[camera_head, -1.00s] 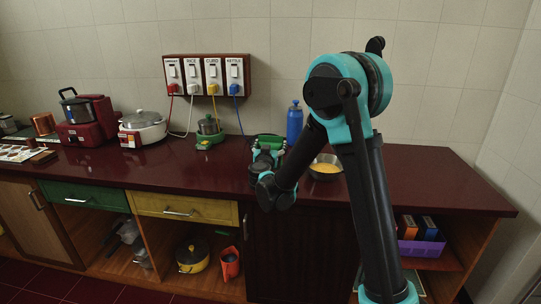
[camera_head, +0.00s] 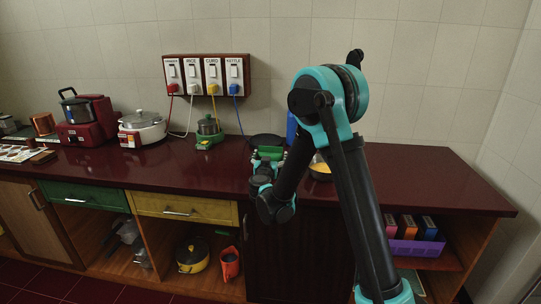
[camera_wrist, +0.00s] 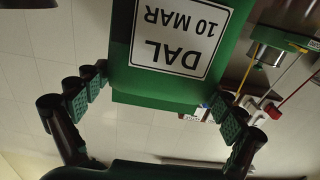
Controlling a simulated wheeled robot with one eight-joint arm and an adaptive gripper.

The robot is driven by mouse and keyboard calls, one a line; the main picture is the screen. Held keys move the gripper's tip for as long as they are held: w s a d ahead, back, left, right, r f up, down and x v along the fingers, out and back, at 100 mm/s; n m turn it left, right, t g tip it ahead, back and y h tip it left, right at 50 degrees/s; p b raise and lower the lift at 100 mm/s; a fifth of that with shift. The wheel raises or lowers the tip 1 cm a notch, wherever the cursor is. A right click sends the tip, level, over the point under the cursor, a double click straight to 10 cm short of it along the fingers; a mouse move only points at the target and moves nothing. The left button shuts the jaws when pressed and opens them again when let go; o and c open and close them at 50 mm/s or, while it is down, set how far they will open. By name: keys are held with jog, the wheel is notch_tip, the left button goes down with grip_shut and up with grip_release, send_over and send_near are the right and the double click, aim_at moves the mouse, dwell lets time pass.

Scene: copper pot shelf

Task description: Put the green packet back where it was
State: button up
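The green packet (camera_wrist: 155,85) has a white label reading DAL 10 MAR, upside down in the wrist view. My gripper (camera_wrist: 160,95) has a finger against each side of it, with the wall behind. In the head view my gripper (camera_head: 262,172) is over the counter's front middle, and the packet (camera_head: 270,152) shows as a small green patch just beyond it. Its lower part is hidden there, so its height above the counter is unclear. A purple tray (camera_head: 415,248) on the open shelf at lower right holds orange, red and blue packets.
The dark red counter (camera_head: 440,180) is clear at right. A dark pan (camera_head: 266,139), blue bottle (camera_head: 291,127) and yellow-filled bowl (camera_head: 320,172) stand near my arm. A small pot on a green base (camera_head: 208,133) and a white cooker (camera_head: 142,128) are at left.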

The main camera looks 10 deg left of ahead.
dwell(0.3)
jog(key=shift+r, duration=0.15)
jog(key=s, duration=1.2)
jog(key=shift+a, duration=0.2)
notch_tip(320, 180, up, 8)
jog(key=d+r+n+y, duration=0.1)
jog(key=d+n+y, duration=0.2)
jog(key=n+y, duration=0.3)
jog(key=s+d+f+m+g+h, duration=0.2)
jog(key=s+d+f+g, duration=0.5)
jog(key=s+d+f, duration=0.4)
jog(key=s+d+f+m+g+h, duration=0.3)
jog(key=s+d+f+g, duration=0.3)
jog(key=s+d+f, duration=0.5)
jog(key=s+d, duration=0.4)
jog(key=shift+d+m+g, duration=0.25)
jog(key=shift+m+g, duration=0.05)
jog(key=shift+g, duration=0.1)
